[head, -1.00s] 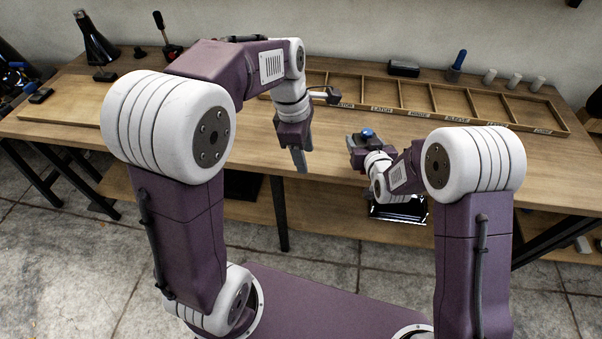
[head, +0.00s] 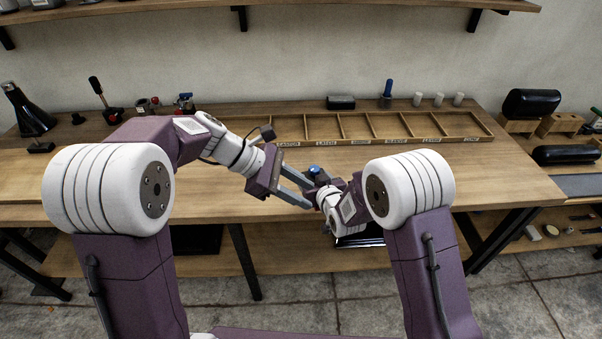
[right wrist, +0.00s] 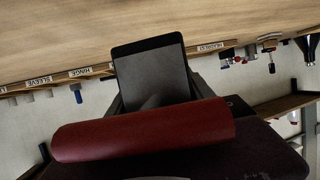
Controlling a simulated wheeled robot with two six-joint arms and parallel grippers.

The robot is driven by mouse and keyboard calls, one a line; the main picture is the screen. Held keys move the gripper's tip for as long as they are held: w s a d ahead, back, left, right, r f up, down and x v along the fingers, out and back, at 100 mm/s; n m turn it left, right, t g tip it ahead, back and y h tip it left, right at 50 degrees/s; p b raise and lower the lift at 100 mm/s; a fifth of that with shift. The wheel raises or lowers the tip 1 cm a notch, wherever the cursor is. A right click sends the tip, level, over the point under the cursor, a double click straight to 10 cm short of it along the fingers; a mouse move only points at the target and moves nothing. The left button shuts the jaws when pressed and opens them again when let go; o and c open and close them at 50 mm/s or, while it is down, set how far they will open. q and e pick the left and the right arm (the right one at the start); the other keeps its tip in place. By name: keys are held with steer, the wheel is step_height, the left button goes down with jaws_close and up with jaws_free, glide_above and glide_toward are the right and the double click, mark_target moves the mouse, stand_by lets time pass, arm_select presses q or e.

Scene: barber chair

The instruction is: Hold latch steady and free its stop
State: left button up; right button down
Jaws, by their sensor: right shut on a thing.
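My right gripper (head: 319,183) is shut on a small part above the table's front edge. A blue piece (head: 314,170) shows at its top in the head view. The right wrist view shows a red cylinder (right wrist: 145,131) lying across a dark grey flat piece (right wrist: 153,73). This seems to be the held latch, but its shape is mostly hidden; I cannot pick out the stop. My left gripper (head: 309,194) is open, its two grey fingers apart and pointing right toward the right gripper. Its fingertips are close to the held part; I cannot tell whether they touch.
A long wooden tray (head: 404,141) with labelled compartments lies at the table's back. A blue-handled tool (head: 387,93), white cylinders (head: 437,100) and a black box (head: 341,103) stand behind it. The wooden table (head: 500,186) is bare at right front.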

arm_select(q)
steer(key=w+a+n+t+h, duration=0.1)
steer(key=w+n+t+h, duration=0.1)
steer(key=w, duration=0.2)
steer(key=n+t, duration=0.3)
steer(key=n, duration=0.1)
glide_toward(312, 168)
steer(key=shift+h, duration=0.4)
steer(key=x, duration=0.9)
steer(key=shift+w+a+f, duration=0.1)
steer(key=shift+a+f, duration=0.05)
steer(key=shift+f, duration=0.2)
jaws_close()
